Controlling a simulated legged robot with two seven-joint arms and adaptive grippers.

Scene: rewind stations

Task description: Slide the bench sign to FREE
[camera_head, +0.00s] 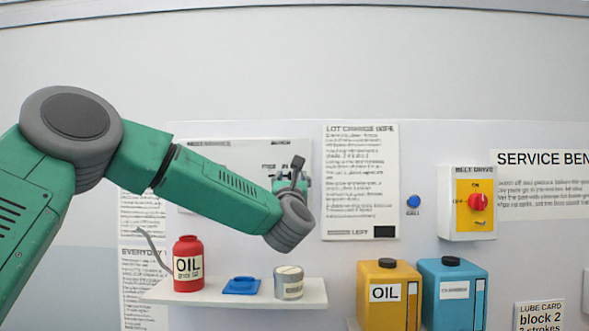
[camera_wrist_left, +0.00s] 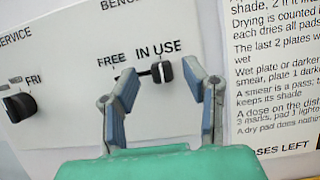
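The bench sign is a black slider knob (camera_wrist_left: 162,72) on a white board (camera_wrist_left: 65,110), with the labels FREE on the left and IN USE on the right. The knob stands under IN USE, at the right end of a short dark slot. My left gripper (camera_wrist_left: 156,70) is open in the left wrist view, one blue-padded finger on each side of the knob; I cannot tell if either touches it. In the head view the left gripper (camera_head: 293,178) is small and partly hidden by its wrist, in front of the board (camera_head: 225,165). My right gripper is not in view.
Another black knob (camera_wrist_left: 18,106) sits left on the board, near FRI. A text sheet (camera_head: 360,190) hangs to the right. Below is a shelf (camera_head: 225,293) with a red oil bottle (camera_head: 188,265), blue dish (camera_head: 241,286) and tin (camera_head: 288,282). A belt drive switch (camera_head: 477,202) is farther right.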

